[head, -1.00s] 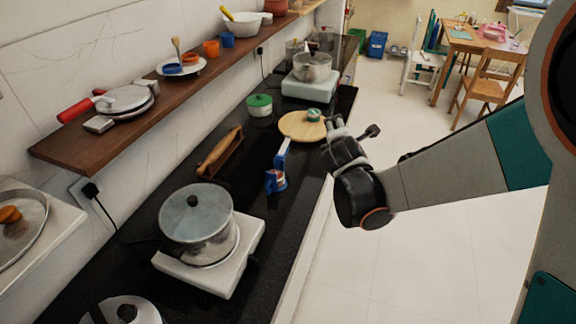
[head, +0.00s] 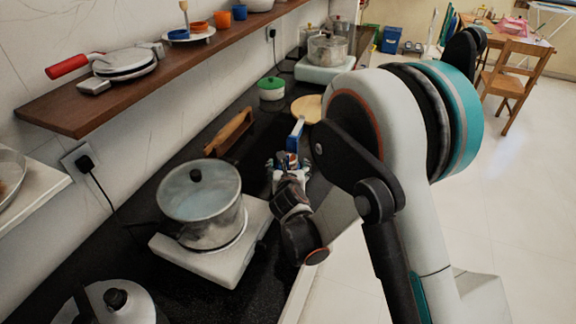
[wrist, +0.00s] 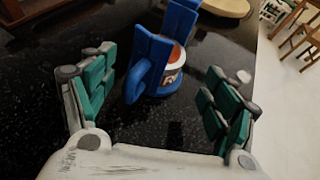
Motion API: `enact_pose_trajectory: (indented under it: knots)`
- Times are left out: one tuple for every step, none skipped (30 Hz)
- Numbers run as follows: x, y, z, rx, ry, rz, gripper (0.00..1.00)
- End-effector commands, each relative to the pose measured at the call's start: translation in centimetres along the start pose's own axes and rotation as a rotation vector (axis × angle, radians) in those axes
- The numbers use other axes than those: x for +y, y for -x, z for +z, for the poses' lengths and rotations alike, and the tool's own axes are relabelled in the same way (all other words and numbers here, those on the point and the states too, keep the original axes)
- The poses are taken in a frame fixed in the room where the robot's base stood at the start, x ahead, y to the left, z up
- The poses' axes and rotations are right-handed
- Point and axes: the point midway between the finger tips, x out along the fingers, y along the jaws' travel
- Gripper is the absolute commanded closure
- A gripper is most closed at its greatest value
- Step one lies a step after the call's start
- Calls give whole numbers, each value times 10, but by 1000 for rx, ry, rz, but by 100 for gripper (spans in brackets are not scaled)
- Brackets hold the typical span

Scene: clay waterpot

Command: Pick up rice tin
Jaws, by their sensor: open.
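A small round tin (wrist: 172,77) with a white, dark-marked side and an orange top stands on the black counter in the wrist view; I take it as the rice tin. A blue piece (wrist: 152,48) with a looped side and a tall upright slab surrounds part of it; I cannot tell whether they are one object. In the head view the slab (head: 296,135) shows just beyond my gripper (head: 286,168), which mostly hides the tin. In the wrist view my gripper (wrist: 160,97) is open, its green-padded fingers left and right of the tin, apart from it.
A lidded pot (head: 201,205) on a white stove (head: 222,262) stands to the left of my gripper. A wooden rack (head: 229,132), a green-lidded pot (head: 271,88) and a round wooden board (head: 307,107) lie farther back. A wooden shelf (head: 95,108) runs along the wall.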

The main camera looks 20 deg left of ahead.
Motion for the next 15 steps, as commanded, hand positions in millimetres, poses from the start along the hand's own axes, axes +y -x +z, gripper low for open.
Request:
enact_pose_trajectory:
  knots:
    - [0, -8, -2, 0, -1, -1, 20]
    - [0, -11, -1, 0, -1, -1, 20]
    - [0, -14, -1, 0, -1, -1, 20]
    - [0, -15, 0, 0, -1, -1, 20]
    - [0, -17, 0, 0, -1, -1, 20]
    - [0, -18, 0, 0, -1, -1, 20]
    - [0, -20, 0, 0, -1, -1, 20]
    - [0, -22, 1, 0, -1, -1, 20]
    - [0, -26, 1, 0, -1, -1, 20]
    - [0, -30, 2, 0, -1, -1, 20]
    - [0, -34, 3, 0, -2, -1, 20]
    - [0, -41, 4, 1, -2, -1, 20]
    - [0, -45, 5, 1, -2, -1, 20]
    - [0, -50, 6, 1, -2, -1, 20]
    - [0, -55, 6, 1, -2, -2, 20]
